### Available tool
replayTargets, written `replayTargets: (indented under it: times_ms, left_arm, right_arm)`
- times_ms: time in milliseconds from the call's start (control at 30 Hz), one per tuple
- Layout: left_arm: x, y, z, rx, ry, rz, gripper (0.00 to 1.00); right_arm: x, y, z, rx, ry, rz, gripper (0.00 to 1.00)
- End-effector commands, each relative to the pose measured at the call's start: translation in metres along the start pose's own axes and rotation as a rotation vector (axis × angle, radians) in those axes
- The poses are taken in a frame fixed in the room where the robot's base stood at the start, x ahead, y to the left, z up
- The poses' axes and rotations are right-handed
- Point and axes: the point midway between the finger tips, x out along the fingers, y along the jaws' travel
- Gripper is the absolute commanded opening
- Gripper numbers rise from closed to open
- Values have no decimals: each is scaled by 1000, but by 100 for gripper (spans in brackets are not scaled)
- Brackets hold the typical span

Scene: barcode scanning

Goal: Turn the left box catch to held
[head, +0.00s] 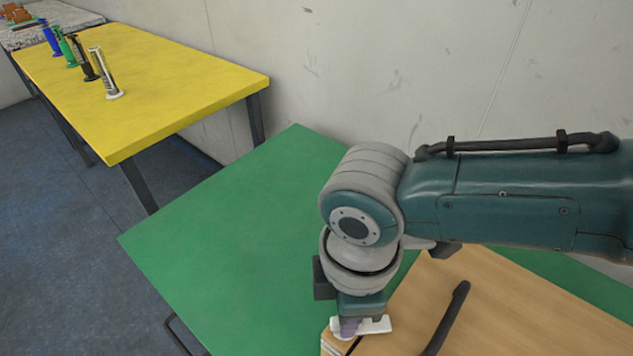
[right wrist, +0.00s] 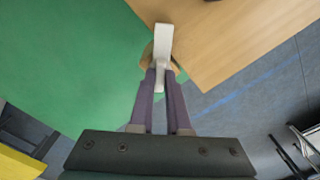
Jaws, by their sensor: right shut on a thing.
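The box (head: 505,300) is light wood and lies on the green table at the bottom right of the head view. It also shows at the top right of the right wrist view (right wrist: 235,35). A white catch (head: 376,325) sits at the box's left corner. In the right wrist view the catch (right wrist: 164,42) is a narrow white bar at the box corner, pointing up in the picture. My right gripper (head: 348,328) points down and is shut on the catch, with its purple fingers (right wrist: 161,85) on both sides of it. My left gripper is not in view.
The green table (head: 230,240) is bare left of the box. A dark bar-shaped handle (head: 447,318) lies over the box. A yellow table (head: 170,85) at the back left bears several upright coloured items (head: 106,75). A pale wall stands behind.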

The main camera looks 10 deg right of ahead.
Motion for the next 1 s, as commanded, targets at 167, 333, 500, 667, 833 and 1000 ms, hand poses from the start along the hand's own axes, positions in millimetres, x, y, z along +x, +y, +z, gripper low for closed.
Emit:
replayTargets:
  times_ms: [167,333,500,667,833,1000]
  left_arm:
    - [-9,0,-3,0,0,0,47]
    - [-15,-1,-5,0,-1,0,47]
    - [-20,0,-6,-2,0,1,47]
    - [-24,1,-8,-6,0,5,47]
    - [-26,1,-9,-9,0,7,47]
    - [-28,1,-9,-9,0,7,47]
  right_arm:
    - [-2,-2,0,167,0,-4,0]
    - [-2,-1,0,329,0,-4,0]
    - [-2,-1,-1,477,0,-4,0]
    - [-2,-1,-1,593,0,-4,0]
    - [-1,-1,-1,687,0,-4,0]
    - [-1,-1,0,746,-1,-3,0]
